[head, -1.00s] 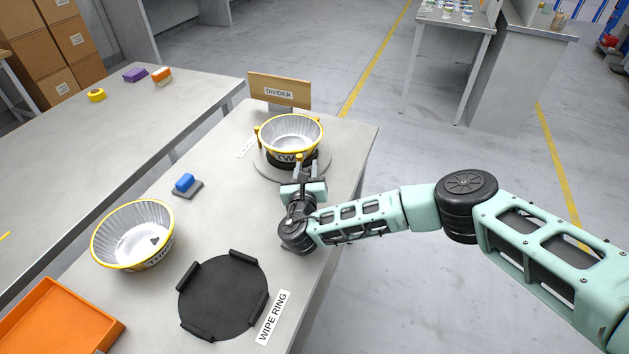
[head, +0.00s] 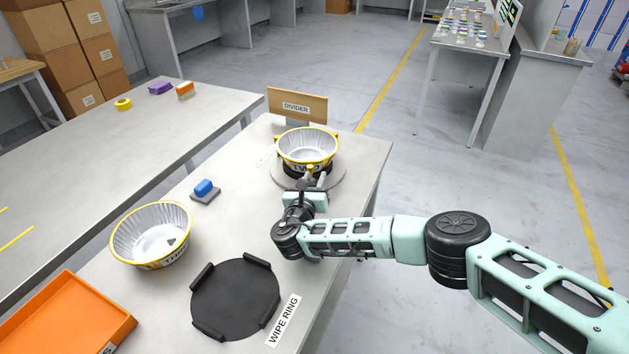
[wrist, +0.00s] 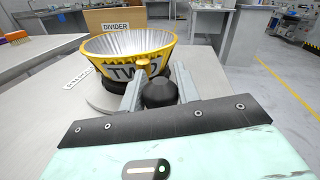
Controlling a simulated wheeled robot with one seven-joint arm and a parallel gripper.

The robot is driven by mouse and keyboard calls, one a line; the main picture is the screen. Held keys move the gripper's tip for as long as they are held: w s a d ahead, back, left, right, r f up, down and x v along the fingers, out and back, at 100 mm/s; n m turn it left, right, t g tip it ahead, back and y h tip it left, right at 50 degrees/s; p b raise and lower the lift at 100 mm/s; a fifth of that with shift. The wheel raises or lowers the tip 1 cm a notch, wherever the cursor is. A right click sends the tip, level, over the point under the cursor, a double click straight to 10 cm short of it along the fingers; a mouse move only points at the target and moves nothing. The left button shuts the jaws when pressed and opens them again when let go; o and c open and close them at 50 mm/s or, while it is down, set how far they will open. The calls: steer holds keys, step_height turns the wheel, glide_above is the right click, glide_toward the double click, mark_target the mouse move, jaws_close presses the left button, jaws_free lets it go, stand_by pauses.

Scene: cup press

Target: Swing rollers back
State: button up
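A silver fluted cup (head: 307,146) with a yellow rim and a label reading TWO stands on a round grey base (head: 341,180) near the divider. Small yellow knobs show around its rim; I cannot tell which parts are rollers. The cup also shows in the wrist view (wrist: 105,72). My gripper (head: 311,181) is at the cup's near side. Its two fingers (wrist: 160,80) stand apart, with a yellow knob (wrist: 143,64) just past the tips and a dark dome (wrist: 159,93) between them. I see nothing clamped. Contact with the knob is unclear.
A second yellow-rimmed cup (head: 151,235) stands at left. A black disc with raised blocks (head: 236,298), labelled WIPE RING, lies in front. A blue block (head: 204,188), an orange tray (head: 70,315) and the divider board (head: 297,103) are nearby. Floor right of the table is clear.

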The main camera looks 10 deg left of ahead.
steer(key=o, duration=0.3)
steer(key=shift+a+r, duration=0.1)
steer(key=shift+a, duration=0.05)
steer(key=shift+o, duration=0.2)
steer(key=s, duration=0.7)
steer(key=shift+s+a, duration=0.25)
steer(key=shift+a, duration=0.05)
